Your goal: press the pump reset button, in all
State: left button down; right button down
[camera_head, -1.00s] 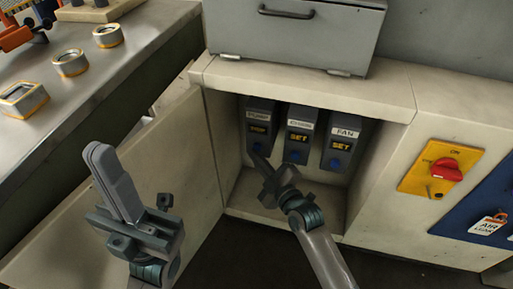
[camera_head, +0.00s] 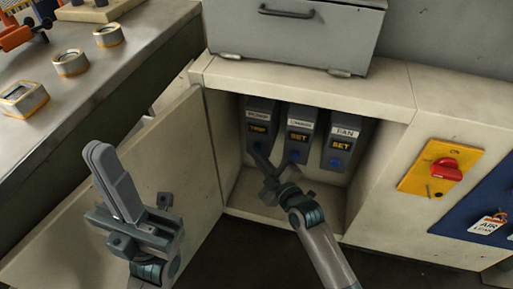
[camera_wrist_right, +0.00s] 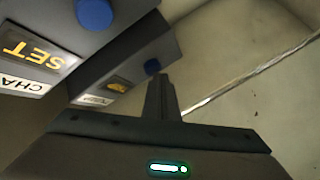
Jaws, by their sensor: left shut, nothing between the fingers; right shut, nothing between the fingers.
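Three dark grey units stand side by side in the open cabinet. The left unit (camera_head: 260,114) has a display reading TRIP; its label is too blurred to read surely. My left gripper (camera_head: 96,152) is shut and empty, away from the units.
The middle unit (camera_head: 299,122) and the FAN unit (camera_head: 344,133) both read SET. The open cabinet door (camera_head: 165,160) stands left of the cabinet. A red rotary switch (camera_head: 446,169) on a yellow plate is at the right. A metal bench (camera_head: 75,95) is at the left.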

jog(key=shift+w, duration=0.15)
dwell(0.5)
jog(key=shift+s+a+p, duration=0.2)
jog(key=shift+s+p, duration=0.45)
jog(key=shift+s, duration=0.2)
jog(key=shift+s, duration=0.1)
jog(key=s+p, duration=0.1)
jog(key=s+a+p, duration=0.1)
jog(key=s, duration=0.1)
jog(key=s+p, duration=0.1)
jog(key=shift+s+a, duration=0.3)
jog(key=shift+r, duration=0.1)
dwell(0.7)
